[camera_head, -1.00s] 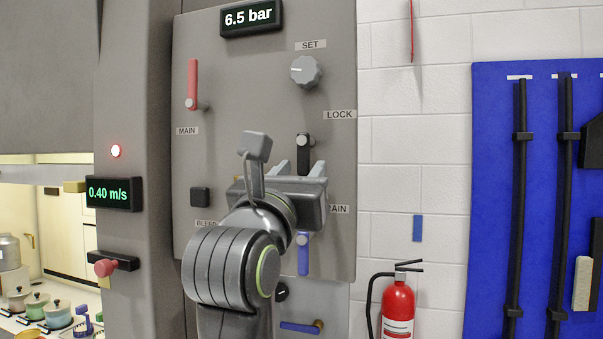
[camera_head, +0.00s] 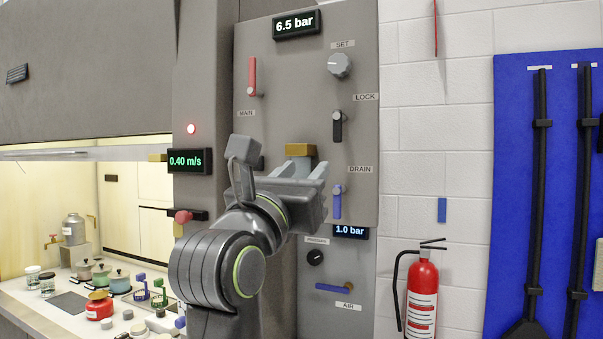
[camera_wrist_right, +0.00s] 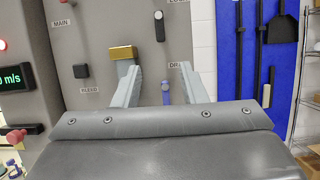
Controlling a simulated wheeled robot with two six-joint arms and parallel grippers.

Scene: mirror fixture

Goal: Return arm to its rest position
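My right gripper (camera_head: 302,170) is in front of the grey control panel (camera_head: 290,90), at its lower middle in the head view. Its two light grey fingers stand apart in the right wrist view (camera_wrist_right: 160,82), with nothing between them but the panel farther back. The blue DRAIN lever (camera_head: 337,202) points down and shows between the fingers in the wrist view (camera_wrist_right: 166,93). The gripper looks clear of the lever. The red MAIN lever (camera_head: 252,76) is upright; the black LOCK lever (camera_head: 337,127) points down. My left gripper is not in view.
A brass block (camera_head: 300,150) shows behind the gripper. A blue AIR lever (camera_head: 333,287) lies sideways below. A fire extinguisher (camera_head: 422,290) and a blue tool board (camera_head: 510,200) are at right. A lit fume hood with a crowded worktop (camera_head: 70,302) is at left.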

